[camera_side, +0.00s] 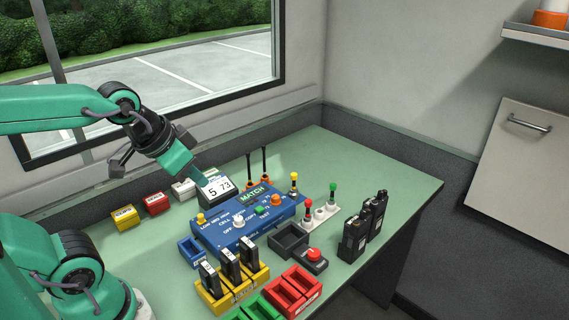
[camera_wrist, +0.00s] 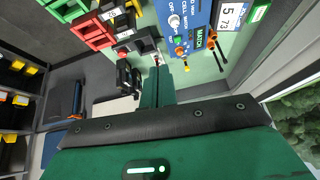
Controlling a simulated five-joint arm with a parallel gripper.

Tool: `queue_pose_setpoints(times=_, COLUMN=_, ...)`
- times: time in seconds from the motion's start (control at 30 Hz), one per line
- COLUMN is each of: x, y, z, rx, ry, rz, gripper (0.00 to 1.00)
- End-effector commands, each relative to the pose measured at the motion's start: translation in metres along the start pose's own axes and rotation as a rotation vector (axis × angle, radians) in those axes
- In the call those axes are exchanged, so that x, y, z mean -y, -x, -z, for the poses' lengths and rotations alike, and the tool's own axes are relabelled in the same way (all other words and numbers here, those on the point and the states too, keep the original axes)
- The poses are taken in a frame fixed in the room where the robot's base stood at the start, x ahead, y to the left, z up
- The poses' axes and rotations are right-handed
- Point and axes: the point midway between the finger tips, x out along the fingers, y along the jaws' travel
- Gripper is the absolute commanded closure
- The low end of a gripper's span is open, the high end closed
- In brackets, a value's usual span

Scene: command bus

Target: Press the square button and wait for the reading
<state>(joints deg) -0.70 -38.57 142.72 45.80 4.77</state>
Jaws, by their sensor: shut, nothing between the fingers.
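A blue tester box (camera_side: 215,235) stands on the bench, with a white knob (camera_side: 239,221), a small green button (camera_side: 260,211) and an orange button (camera_side: 276,199) on top. The green button may be the square one; its shape is too small to be sure. The box also shows in the wrist view (camera_wrist: 199,14), with the green button (camera_wrist: 178,40). A display (camera_side: 217,188) behind the box shows digits that look like 5 and 73.
A yellow rack (camera_side: 236,291) with black packs, red trays (camera_side: 291,290), a black tray (camera_side: 288,241) and a red round button (camera_side: 314,254) lie in front. Black radios (camera_side: 355,237) stand at right. Two upright probes (camera_side: 264,163) rise behind the box. The bench's far right is clear.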

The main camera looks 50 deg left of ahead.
Motion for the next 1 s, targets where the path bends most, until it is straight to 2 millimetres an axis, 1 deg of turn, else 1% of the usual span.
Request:
queue_pose_setpoints(times=0.5, x=0.02, y=-0.068, z=0.056, rx=-0.106, ry=-0.273, rz=0.052, gripper=1.0)
queue_pose_setpoints(times=0.8, x=0.034, y=-0.111, z=0.08, rx=-0.164, ry=-0.439, rz=0.102, gripper=1.0)
queue_pose_setpoints(times=1.0, x=0.043, y=-0.137, z=0.091, rx=-0.198, ry=-0.54, rz=0.14, gripper=1.0)
